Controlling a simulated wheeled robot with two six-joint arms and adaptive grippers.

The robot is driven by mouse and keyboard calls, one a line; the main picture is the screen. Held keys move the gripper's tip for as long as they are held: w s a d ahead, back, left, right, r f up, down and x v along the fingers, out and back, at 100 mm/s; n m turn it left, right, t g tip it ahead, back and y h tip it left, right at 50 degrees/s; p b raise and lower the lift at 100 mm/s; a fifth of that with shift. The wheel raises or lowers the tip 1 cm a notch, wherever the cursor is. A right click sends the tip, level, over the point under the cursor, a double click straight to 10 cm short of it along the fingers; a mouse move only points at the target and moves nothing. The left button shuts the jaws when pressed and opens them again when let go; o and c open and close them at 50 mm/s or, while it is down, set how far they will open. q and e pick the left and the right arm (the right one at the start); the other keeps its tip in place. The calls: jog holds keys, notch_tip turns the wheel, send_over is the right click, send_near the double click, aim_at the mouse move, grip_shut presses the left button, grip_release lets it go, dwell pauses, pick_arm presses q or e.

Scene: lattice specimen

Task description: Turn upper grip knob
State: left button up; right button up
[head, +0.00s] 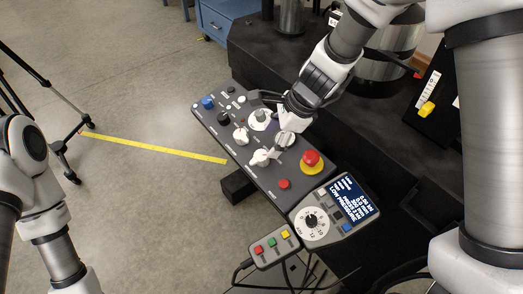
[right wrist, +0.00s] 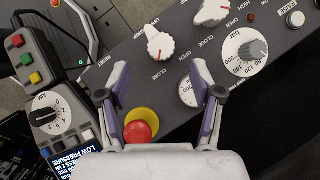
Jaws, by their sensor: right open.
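Two white pointer knobs stand on the dark sloped control panel. The nearer one (right wrist: 160,45), with OPEN and CLOSE marks beside it, also shows in the head view (head: 260,157). The other white knob (right wrist: 212,12) is farther along the panel and also shows in the head view (head: 240,135). My left gripper is out of view.
A red emergency button (head: 311,158) on a yellow base is near the right gripper. A grey dial knob (right wrist: 252,50) and a dial partly hidden by a finger are close by. A pendant (head: 335,210) with a screen and a small button box (head: 272,249) are at the panel's near end.

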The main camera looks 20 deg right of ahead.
aim_at(261, 155)
jog(key=shift+w+f, duration=0.2)
jog(key=shift+f, duration=0.5)
jog(key=b+x, duration=0.2)
jog(key=x, duration=0.5)
jog(key=shift+w+b, duration=0.1)
jog(key=shift+b, duration=0.3)
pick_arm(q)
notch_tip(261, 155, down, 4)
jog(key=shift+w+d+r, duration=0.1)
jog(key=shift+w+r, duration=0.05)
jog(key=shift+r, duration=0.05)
pick_arm(e)
jog(key=c, duration=1.1)
